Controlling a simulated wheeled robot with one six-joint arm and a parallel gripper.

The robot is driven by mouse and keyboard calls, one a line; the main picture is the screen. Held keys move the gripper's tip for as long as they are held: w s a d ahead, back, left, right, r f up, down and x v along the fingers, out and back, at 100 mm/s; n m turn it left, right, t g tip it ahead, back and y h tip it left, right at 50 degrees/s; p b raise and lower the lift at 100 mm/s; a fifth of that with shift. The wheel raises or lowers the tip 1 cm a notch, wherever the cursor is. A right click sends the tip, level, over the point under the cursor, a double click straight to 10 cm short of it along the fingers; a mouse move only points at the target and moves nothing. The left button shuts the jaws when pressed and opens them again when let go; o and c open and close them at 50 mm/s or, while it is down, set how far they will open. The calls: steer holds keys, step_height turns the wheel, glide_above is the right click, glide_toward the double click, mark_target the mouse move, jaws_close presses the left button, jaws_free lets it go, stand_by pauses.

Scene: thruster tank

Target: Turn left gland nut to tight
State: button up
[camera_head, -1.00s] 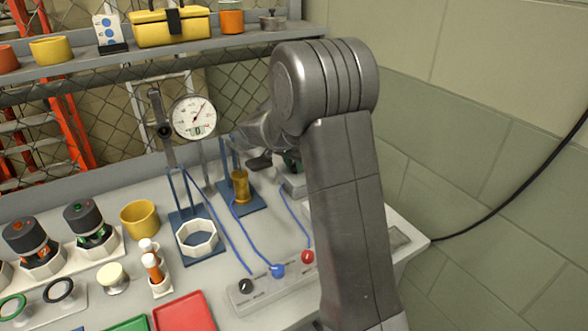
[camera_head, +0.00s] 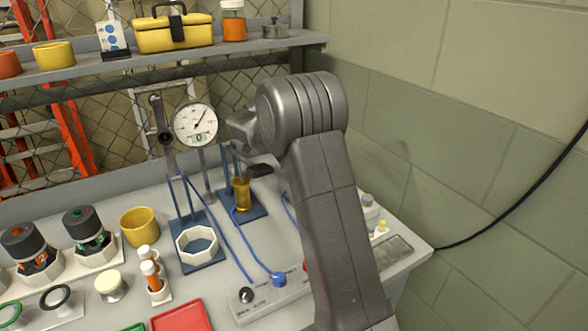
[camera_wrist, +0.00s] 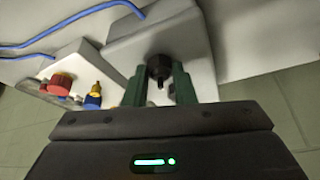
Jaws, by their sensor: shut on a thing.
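In the wrist view the two green fingers of my gripper (camera_wrist: 160,88) are shut on a dark round piece (camera_wrist: 159,66), which looks like the gland nut. A small dark pin or stem sticks out of its middle. The piece sits against a pale grey block (camera_wrist: 189,42). I cannot tell from the markings whether it is the left nut or how tight it is. In the head view my arm hides the fingertips and the nut.
Red (camera_wrist: 61,83) and blue (camera_wrist: 93,101) caps stand left of the fingers in the wrist view. The head view shows a dial gauge (camera_head: 196,124), a brass cylinder (camera_head: 242,194), a white ring (camera_head: 197,244) and a blue hose (camera_head: 228,238). A wall (camera_head: 480,150) borders the right.

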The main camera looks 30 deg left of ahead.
steer(key=shift+w+m, duration=0.1)
steer(key=shift+m, duration=0.5)
steer(key=shift+g, duration=0.3)
steer(key=o, duration=1)
steer(key=shift+a+r, duration=0.1)
steer(key=v, duration=1.2)
steer(key=shift+a+p, duration=0.1)
steer(key=shift+p, duration=0.2)
steer(key=x, duration=1.2)
steer(key=shift+d, duration=0.2)
